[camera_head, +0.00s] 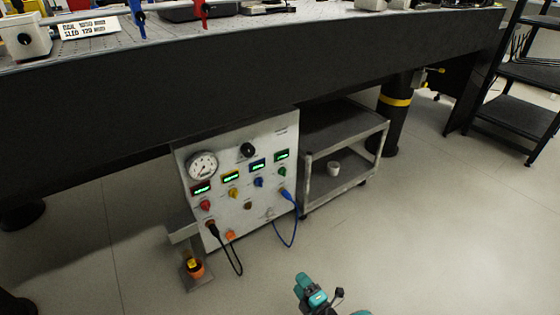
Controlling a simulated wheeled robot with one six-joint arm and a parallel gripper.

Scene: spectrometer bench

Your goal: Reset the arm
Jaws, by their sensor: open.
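My gripper (303,288), with teal and black parts of my arm around it, shows at the bottom edge, right of the middle. It is small and seen from above, over the bare floor. It is open, and I see nothing held in it. Much of my arm is cut off by the lower edge of the picture. The gripper is apart from the control panel (225,197), which stands up and to its left under the bench.
The dark optical bench (250,75) spans the top. A grey cart (345,125) with a white cup (333,169) stands right of the panel. Black and blue cables (289,232) hang from the panel. An orange item (195,268) is by its foot.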

